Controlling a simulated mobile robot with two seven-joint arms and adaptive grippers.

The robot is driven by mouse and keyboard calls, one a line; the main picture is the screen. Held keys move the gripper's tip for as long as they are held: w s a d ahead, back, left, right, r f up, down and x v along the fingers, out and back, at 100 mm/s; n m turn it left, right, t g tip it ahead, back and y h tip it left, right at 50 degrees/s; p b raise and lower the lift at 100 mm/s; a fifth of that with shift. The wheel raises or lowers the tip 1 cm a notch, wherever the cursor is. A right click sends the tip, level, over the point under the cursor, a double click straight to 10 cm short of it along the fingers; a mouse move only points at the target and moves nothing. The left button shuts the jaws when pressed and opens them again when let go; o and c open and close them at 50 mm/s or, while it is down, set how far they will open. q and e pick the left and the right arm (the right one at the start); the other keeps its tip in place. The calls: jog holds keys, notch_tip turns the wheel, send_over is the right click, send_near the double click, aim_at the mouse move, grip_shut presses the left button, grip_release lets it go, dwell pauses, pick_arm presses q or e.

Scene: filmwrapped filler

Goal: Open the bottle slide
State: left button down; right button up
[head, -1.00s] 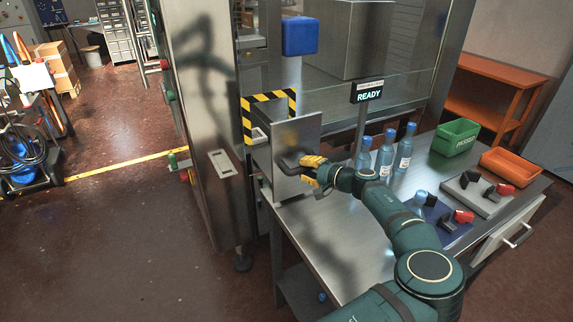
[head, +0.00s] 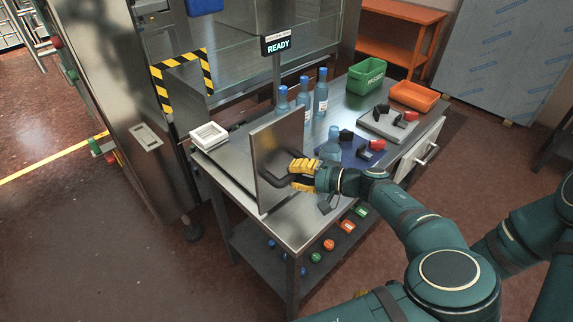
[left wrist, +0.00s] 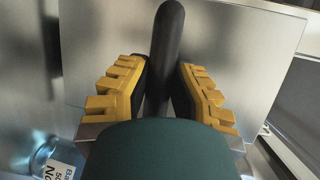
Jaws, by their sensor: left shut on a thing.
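The slide's upright metal front panel (head: 283,138) stands over the near left part of the steel table. It has a dark bar handle (head: 272,181). My left gripper (head: 302,172), with yellow fingers, is shut on this handle. In the left wrist view the handle (left wrist: 166,35) runs between the two fingers, in front of the panel (left wrist: 235,45). A pale square fitting (head: 209,136) shows behind the panel, by the yellow-black striped frame (head: 158,88). Three blue bottles (head: 303,98) stand upright behind the panel. My right gripper is out of view.
A single bottle (head: 333,147) stands near my left wrist, by a blue mat (head: 352,153). A grey plate (head: 388,124) with black and red blocks, a green bin (head: 366,76) and an orange tray (head: 414,96) are farther right. A READY sign (head: 278,46) stands behind.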

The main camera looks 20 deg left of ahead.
pick_arm(q)
jog(key=shift+s+d+f, duration=0.1)
jog(key=shift+s+d, duration=0.25)
jog(key=shift+d, duration=0.15)
jog(key=c, duration=0.8)
grip_release()
notch_tip(320, 180, up, 10)
